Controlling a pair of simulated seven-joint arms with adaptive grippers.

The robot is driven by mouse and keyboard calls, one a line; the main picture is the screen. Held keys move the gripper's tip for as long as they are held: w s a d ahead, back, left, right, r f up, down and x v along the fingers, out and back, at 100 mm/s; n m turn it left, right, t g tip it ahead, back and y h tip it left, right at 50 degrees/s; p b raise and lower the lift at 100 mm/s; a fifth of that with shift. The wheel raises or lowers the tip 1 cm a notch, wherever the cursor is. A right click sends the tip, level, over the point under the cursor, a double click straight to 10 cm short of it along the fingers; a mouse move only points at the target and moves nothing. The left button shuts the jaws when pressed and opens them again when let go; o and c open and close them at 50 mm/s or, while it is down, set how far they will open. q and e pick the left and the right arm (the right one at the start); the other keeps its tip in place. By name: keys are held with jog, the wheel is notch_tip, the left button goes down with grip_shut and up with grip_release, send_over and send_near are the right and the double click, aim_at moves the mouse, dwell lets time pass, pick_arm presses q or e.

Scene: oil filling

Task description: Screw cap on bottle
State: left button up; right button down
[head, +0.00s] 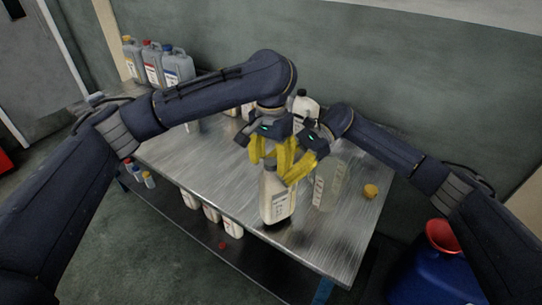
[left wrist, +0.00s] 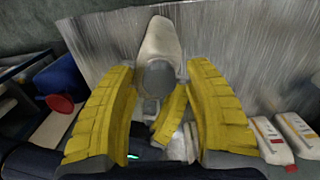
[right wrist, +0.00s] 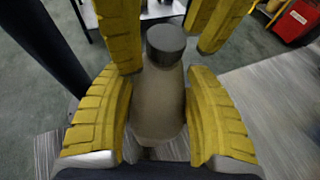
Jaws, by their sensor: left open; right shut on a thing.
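The pale bottle (head: 277,197) stands on the metal table near its front edge, with a label on its side. My right gripper (head: 297,166) is shut on the upper body of the bottle; the right wrist view shows the bottle (right wrist: 157,105) between its yellow fingers. A dark grey cap (right wrist: 165,42) sits over the bottle's mouth; whether it is threaded on cannot be told. My left gripper (head: 266,152) is open above the bottle. In the left wrist view its fingers stand on either side of the cap (left wrist: 156,78), with visible gaps.
A clear container (head: 327,185) and a small yellow-orange object (head: 370,191) are right of the bottle. Canisters (head: 154,62) stand at the back left. A blue drum (head: 425,270) with a red funnel (head: 442,236) is at lower right.

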pick_arm(q)
jog(key=shift+f, duration=0.1)
jog(key=shift+c, duration=0.2)
grip_shut()
dwell(0.4)
